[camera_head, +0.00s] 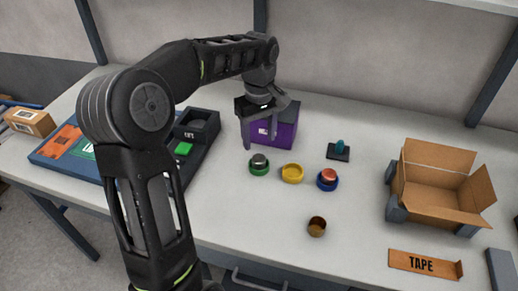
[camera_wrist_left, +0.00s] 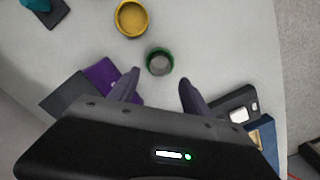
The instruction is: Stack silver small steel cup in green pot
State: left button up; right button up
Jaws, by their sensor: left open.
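The green pot (camera_head: 259,169) stands on the table below my left gripper, and it also shows in the left wrist view (camera_wrist_left: 149,53). The small silver steel cup (camera_head: 259,160) sits inside the green pot, with the green rim around it; it shows grey inside the rim in the left wrist view (camera_wrist_left: 160,64). My left gripper (camera_head: 262,145) is open and empty, above and just behind the pot. In the left wrist view its fingers (camera_wrist_left: 157,88) are spread apart, with the pot beyond their tips. My right gripper is not in view.
A yellow pot (camera_head: 292,174), a blue pot with a red piece (camera_head: 328,180) and a copper cup (camera_head: 317,227) stand to the right. A purple box (camera_head: 276,128) is behind the gripper. An open cardboard box (camera_head: 435,184) and a tape sign (camera_head: 424,265) lie at the right.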

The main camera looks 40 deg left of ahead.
pick_arm(q)
notch_tip(320, 180, up, 5)
jog(key=shift+r, duration=0.2)
dwell(0.9)
